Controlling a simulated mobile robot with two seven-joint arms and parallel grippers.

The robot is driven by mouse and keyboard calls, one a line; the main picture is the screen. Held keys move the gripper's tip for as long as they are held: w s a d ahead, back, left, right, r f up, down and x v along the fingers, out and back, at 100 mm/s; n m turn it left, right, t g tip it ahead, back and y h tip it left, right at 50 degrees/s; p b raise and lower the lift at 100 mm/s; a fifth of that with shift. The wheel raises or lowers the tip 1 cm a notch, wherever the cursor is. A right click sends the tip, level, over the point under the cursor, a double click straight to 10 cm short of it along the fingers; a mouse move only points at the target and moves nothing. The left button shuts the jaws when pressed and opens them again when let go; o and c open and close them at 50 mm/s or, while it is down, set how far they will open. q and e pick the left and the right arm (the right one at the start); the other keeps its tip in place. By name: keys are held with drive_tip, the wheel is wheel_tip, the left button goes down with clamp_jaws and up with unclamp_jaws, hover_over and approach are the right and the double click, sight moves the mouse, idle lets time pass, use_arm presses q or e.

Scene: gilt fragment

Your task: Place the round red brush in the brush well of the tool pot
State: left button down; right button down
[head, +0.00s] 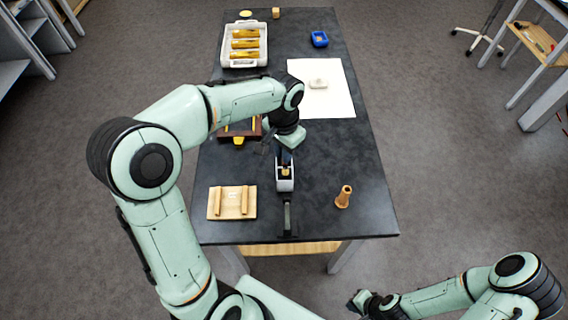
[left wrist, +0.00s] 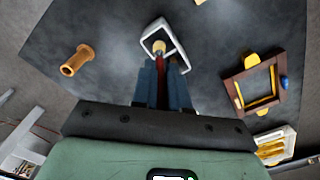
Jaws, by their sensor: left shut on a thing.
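The tool pot (head: 285,186) is a small white open box near the middle of the dark table, and its pale rim shows in the left wrist view (left wrist: 178,36). My left gripper (head: 285,160) points down at the pot. In the left wrist view its blue-grey fingers (left wrist: 164,72) are shut on the round red brush (left wrist: 160,63), of which a narrow red strip shows. A tan tip (left wrist: 158,47) shows beyond the fingers, within the pot's outline. Depth in the well is hard to tell. My right gripper (head: 363,301) is low, off the table's front; its jaws are unclear.
A wooden railed board (head: 232,203) lies front left and a wooden cone-like piece (head: 343,197) stands front right. A dark object (head: 288,216) is in front of the pot. Behind are a brown frame (left wrist: 231,89), a white tray (head: 265,55), a white sheet (head: 335,98) and a blue dish (head: 320,39).

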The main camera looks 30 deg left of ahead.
sight(284, 170)
use_arm(q)
drive_tip(key=shift+f, duration=3.05)
drive_tip(key=shift+f, duration=0.1)
drive_tip(key=c, duration=1.1)
unclamp_jaws()
drive_tip(key=shift+c, duration=0.2)
wheel_tip(284, 170, up, 12)
drive_tip(key=shift+s, duration=0.1)
